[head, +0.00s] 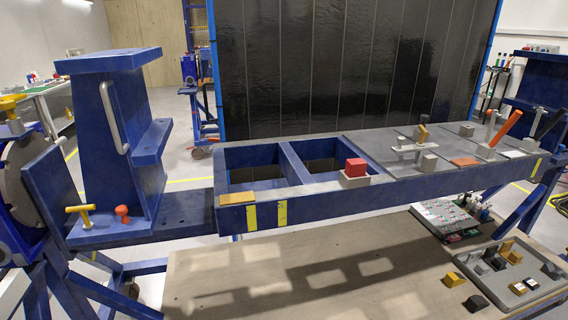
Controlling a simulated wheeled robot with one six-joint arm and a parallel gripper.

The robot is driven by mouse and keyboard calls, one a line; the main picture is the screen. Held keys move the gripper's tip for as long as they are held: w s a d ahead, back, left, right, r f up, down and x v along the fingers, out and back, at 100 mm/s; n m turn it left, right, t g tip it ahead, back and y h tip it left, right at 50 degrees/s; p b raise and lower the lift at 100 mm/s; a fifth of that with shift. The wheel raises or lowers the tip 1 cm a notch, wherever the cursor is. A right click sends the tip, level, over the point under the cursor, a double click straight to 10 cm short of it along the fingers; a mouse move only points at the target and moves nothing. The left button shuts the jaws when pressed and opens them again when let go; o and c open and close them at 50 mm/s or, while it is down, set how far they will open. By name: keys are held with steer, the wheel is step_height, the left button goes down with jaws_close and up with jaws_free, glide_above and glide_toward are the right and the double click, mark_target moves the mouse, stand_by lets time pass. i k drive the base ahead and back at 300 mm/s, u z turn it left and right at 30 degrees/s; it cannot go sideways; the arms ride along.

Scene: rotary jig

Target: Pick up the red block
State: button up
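The red block (355,166) sits on top of a small grey block (353,179) on the front rim of the blue jig frame (330,201). My gripper does not show in the head view, and nothing touches the red block from above.
Grey clamps, an orange-handled lever (508,126) and an orange plate (465,162) stand on the jig's right part. A blue upright (122,140) rises at left. Below lies a wooden table (290,265) with a parts tray (510,274) at right.

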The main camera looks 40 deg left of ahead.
mark_target(354, 168)
steer(key=u, duration=0.9)
steer(key=i, duration=0.85)
steer(key=u, duration=0.7)
